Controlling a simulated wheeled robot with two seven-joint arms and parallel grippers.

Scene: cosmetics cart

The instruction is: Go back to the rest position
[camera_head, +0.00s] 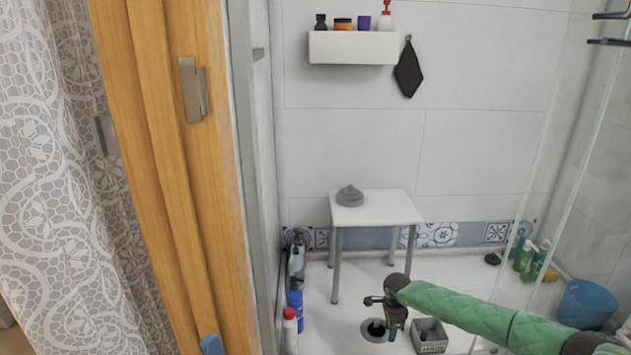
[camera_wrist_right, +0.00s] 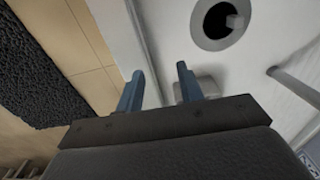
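My right arm, in a green padded sleeve, reaches in from the lower right of the head view. Its dark gripper (camera_head: 372,300) hangs above the shower floor, close to the round drain hole (camera_head: 374,330) and a small grey box (camera_head: 429,336). In the right wrist view the two blue fingers (camera_wrist_right: 158,88) stand apart with nothing held between them. The drain hole also shows there (camera_wrist_right: 224,22), beyond the fingertips.
A wooden door frame (camera_head: 165,150) and a lace curtain (camera_head: 60,170) fill the left. A white stool (camera_head: 378,210) bears a grey object (camera_head: 350,196). Bottles (camera_head: 295,298) stand beside the frame. A glass panel, green bottles (camera_head: 530,262) and a blue bucket (camera_head: 588,303) are at right.

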